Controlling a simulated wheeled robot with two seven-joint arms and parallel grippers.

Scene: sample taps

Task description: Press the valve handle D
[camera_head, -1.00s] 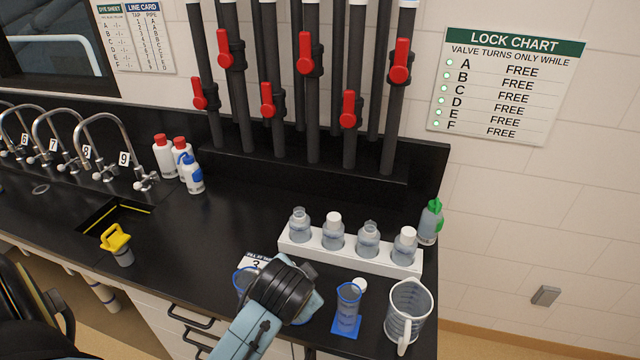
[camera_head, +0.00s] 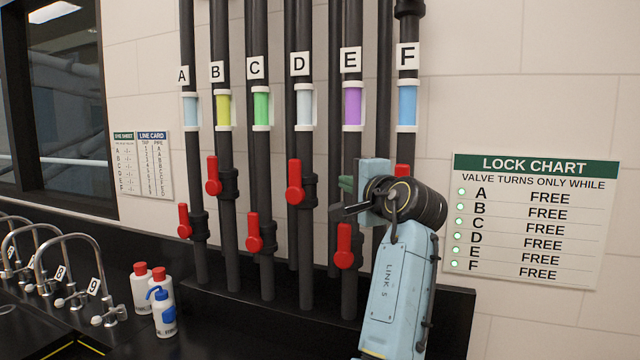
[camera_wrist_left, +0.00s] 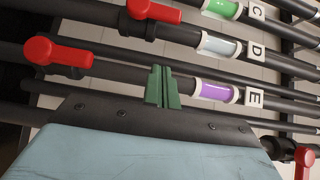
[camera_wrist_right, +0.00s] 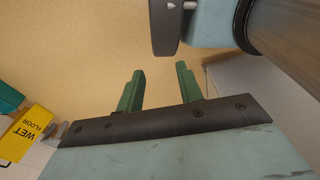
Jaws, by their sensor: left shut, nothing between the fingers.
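Valve handle D (camera_head: 294,182) is the red lever on the pipe labelled D in the head view, pointing up along the pipe. In the left wrist view it is the red handle (camera_wrist_left: 153,11) at the top edge. My left gripper (camera_head: 346,184) is raised in front of pipe E, to the right of handle D and apart from it. Its green fingers (camera_wrist_left: 163,87) are together and empty in the left wrist view. My right gripper (camera_wrist_right: 160,86) shows only in its own wrist view, with its fingers apart and nothing between them.
Red handle E (camera_head: 344,246) hangs lower, just right of D. Handle C (camera_head: 254,232) is lower left, and handle F (camera_head: 403,170) is partly behind my arm. The lock chart (camera_head: 530,220) shows every letter FREE. A yellow wet-floor sign (camera_wrist_right: 28,130) shows in the right wrist view.

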